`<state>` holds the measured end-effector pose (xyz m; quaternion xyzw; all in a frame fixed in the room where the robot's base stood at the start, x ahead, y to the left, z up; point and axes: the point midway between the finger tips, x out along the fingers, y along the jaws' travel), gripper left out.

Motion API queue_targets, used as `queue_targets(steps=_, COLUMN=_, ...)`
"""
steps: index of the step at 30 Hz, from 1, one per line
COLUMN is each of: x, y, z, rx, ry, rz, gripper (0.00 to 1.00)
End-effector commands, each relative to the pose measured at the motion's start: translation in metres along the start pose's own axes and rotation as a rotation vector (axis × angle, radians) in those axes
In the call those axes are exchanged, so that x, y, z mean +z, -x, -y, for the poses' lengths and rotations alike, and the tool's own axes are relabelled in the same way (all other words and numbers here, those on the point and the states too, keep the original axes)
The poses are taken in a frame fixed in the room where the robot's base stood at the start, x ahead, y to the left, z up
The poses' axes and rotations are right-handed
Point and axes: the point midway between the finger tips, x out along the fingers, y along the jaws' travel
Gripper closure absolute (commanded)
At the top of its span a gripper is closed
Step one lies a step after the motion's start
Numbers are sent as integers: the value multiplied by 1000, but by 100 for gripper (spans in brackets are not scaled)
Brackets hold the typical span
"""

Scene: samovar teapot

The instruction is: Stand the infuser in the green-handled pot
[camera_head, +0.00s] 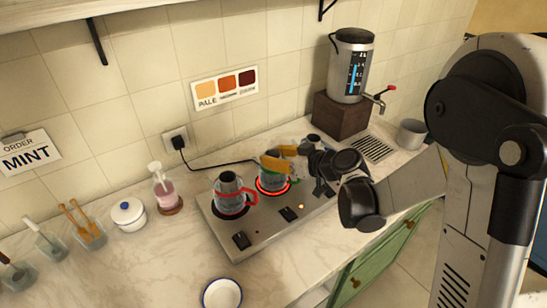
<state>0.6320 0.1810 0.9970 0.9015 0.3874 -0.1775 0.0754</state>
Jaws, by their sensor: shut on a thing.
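The green-handled pot (270,184) is glass and stands on the right hotplate, which glows red. Part of its green handle shows at its right side. My gripper (273,161), with yellow-orange fingers, is right over this pot's mouth and shut on the infuser. The held infuser is mostly hidden by the fingers and too small to make out; I cannot tell whether it touches the pot. The red-handled pot (233,201) stands on the left hotplate with a dark grey cylinder in its mouth.
The steel stove (245,240) has dark knobs. A samovar (352,65) on a brown block stands back right by a drain grille (370,148) and grey cup (411,134). Jars and a lidded white pot (128,215) line the left; a white bowl (221,294) sits in front.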

Motion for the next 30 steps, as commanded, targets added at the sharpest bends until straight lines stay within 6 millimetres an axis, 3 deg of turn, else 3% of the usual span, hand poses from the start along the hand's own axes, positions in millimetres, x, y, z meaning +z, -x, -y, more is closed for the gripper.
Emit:
queue_targets(steps=7, x=6, y=-2, z=0, rx=0, ry=0, rz=0, gripper=98)
queue_targets(steps=8, x=5, y=-2, z=0, rx=0, ry=0, rz=0, gripper=57)
queue_targets(steps=9, x=4, y=-2, z=0, rx=0, ry=0, rz=0, gripper=45)
queue_targets(steps=22, x=-2, y=1, z=0, rx=0, ry=0, rz=0, gripper=44)
queue_targets(steps=30, x=-3, y=57, z=-1, rx=4, ry=-3, rz=0, gripper=44)
